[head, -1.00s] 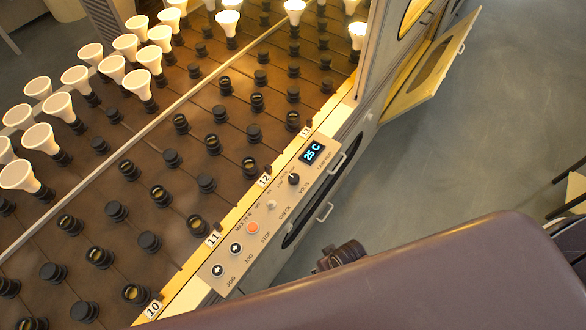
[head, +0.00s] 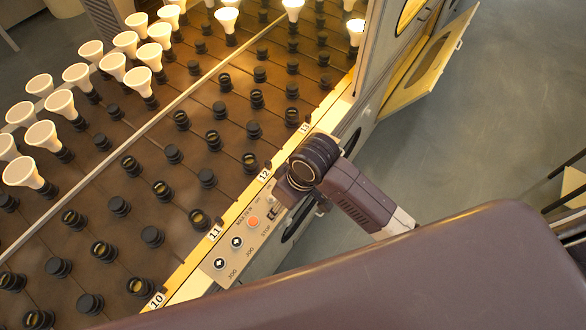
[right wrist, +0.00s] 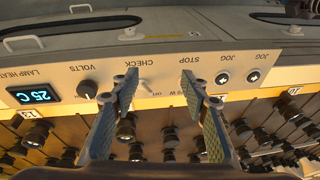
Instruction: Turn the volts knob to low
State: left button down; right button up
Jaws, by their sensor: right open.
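The black round volts knob (right wrist: 87,89) is on the beige control panel (right wrist: 120,72), beside the word VOLTS, in the right wrist view. That view shows the panel upside down. Which way the knob points is too small to tell. My right gripper (right wrist: 160,78) is open and empty over the panel, with its fingers around the CHECK switch (right wrist: 147,87). The knob lies just outside the left finger in that view, and I see no contact. In the head view, my right wrist (head: 315,160) covers the knob and the display. My left gripper is not in view.
The display (right wrist: 33,96) reads 25 C. Jog buttons (head: 219,263) and an orange stop button (head: 254,222) sit along the panel. The rack (head: 140,215) behind holds several lit bulbs (head: 138,80) and empty sockets. A yellow door (head: 425,70) stands open at upper right.

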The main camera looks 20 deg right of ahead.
jog(key=shift+n+g+h, duration=0.4)
jog(key=shift+n+h, duration=0.1)
jog(key=shift+h, duration=0.2)
jog(key=w, duration=0.2)
jog(key=w+d, duration=0.1)
jog(key=w, duration=0.1)
jog(key=w+d+r, duration=0.1)
jog(key=w, duration=0.1)
jog(key=shift+w, duration=0.15)
jog(key=shift+g+h, duration=0.4)
jog(key=shift+h, duration=0.3)
jog(key=w+d, duration=0.1)
jog(key=w+d+r, duration=0.1)
jog(key=w+d, duration=0.1)
jog(key=w+d+r, duration=0.1)
jog(key=w, duration=0.1)
jog(key=shift+d+r, duration=0.1)
jog(key=shift+d, duration=0.2)
notch_tip(320, 180, down, 8)
jog(key=shift+r, duration=0.25)
jog(key=shift+c, duration=0.6)
jog(key=shift+w+p, duration=0.1)
jog(key=shift+p, duration=0.25)
grip_shut()
